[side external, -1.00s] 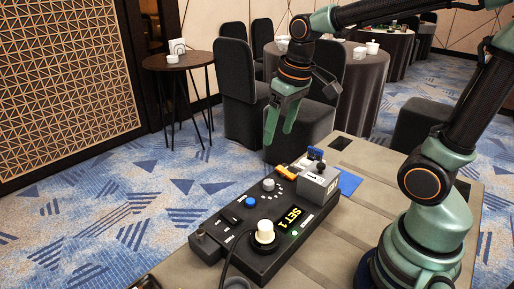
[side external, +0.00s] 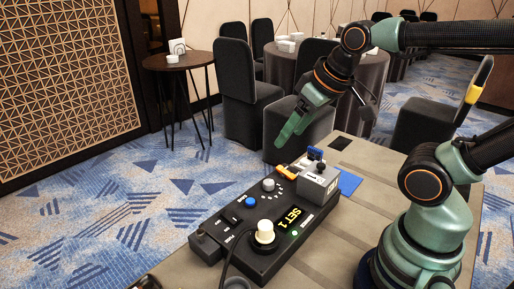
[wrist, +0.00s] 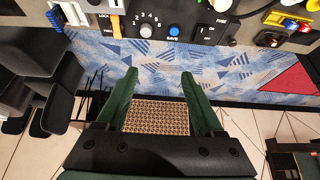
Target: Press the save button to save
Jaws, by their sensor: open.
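A black control panel (side external: 222,232) lies on the grey table, with a yellow "SET 1" display (side external: 293,217). It carries a blue round button (side external: 250,201), a grey dial (side external: 268,184) and a large white knob (side external: 265,232). In the wrist view the blue button (wrist: 173,31) sits right of the numbered dial (wrist: 148,30) along the top edge. I cannot read which control is the save button. My gripper (side external: 287,136) is open and empty, above and beyond the panel's far side, touching nothing. In the wrist view its green fingers (wrist: 159,74) point over the floor beyond the table.
A cable runs over the panel's front. Chairs and round tables stand behind, on patterned carpet.

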